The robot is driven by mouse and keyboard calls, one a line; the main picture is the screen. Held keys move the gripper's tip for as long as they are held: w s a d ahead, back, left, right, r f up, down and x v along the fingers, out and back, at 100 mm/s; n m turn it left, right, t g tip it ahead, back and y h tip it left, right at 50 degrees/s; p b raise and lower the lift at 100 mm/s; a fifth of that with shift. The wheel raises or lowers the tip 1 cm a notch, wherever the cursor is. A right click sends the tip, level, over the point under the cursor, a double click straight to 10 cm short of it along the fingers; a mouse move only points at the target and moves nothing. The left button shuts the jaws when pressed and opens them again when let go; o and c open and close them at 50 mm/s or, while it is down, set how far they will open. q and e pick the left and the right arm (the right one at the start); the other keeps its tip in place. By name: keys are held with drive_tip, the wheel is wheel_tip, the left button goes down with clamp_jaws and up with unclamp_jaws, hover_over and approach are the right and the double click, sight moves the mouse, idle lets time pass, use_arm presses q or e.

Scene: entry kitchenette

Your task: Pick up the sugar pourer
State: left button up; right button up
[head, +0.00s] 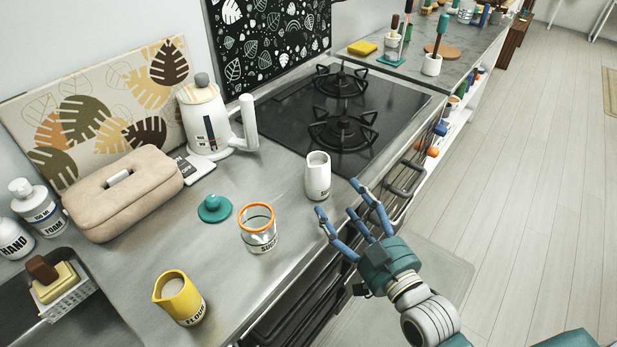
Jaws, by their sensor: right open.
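A white pourer (318,180) stands upright near the counter's front edge, beside the stove; its dark label is partly legible and starts with S. My left gripper is not in view.
A yellow jug (180,299) marked FLOUR stands at the front left. A teal lid (214,208) lies behind the glass jar. A kettle (210,120), a beige case (122,192) and a black stove (340,115) line the back.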

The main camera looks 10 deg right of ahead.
sight(328, 179)
drive_tip(key=shift+w+r, duration=0.2)
drive_tip(key=shift+w, duration=0.9)
drive_tip(key=shift+p+x, duration=0.3)
drive_tip(key=shift+x, duration=0.8)
drive_tip(key=x, duration=0.3)
drive_tip(key=shift+w+f+p, duration=0.25)
drive_tip(key=shift+p, duration=0.05)
drive_tip(key=shift+w+a+f, duration=0.1)
drive_tip(key=shift+w, duration=0.25)
drive_tip(key=shift+c, duration=0.6)
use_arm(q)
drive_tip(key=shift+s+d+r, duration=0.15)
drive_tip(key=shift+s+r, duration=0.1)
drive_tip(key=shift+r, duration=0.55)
use_arm(e)
drive_tip(key=c, duration=0.9)
drive_tip(key=shift+r, duration=0.25)
drive_tip(key=shift+c, duration=0.2)
use_arm(q)
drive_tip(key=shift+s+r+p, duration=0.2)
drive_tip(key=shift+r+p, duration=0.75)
drive_tip(key=shift+p, duration=0.05)
use_arm(e)
wheel_tip(328, 179, up, 20)
